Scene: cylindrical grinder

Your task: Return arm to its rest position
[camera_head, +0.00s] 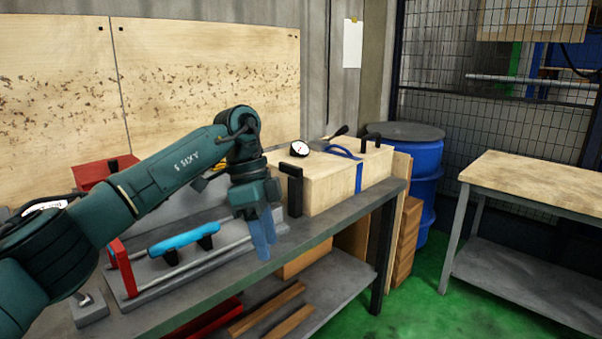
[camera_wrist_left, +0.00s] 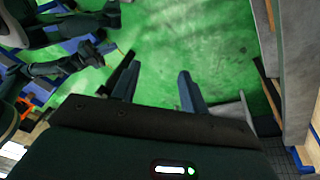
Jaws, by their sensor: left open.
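My left arm (camera_head: 160,185) comes in from the left in the head view, raised over the grey workbench (camera_head: 230,285). My left gripper (camera_head: 263,235) points down near the bench's front edge. In the left wrist view the two fingers of the left gripper (camera_wrist_left: 155,88) are apart, with nothing between them but green floor (camera_wrist_left: 200,40) beyond. My right gripper does not show in the head view.
On the bench are a blue-handled tool (camera_head: 185,238), a light wooden block (camera_head: 325,180) and a dial gauge (camera_head: 299,148). A blue barrel (camera_head: 428,165) stands behind the bench's right end. A wooden-topped table (camera_head: 540,180) is at right, with green floor between.

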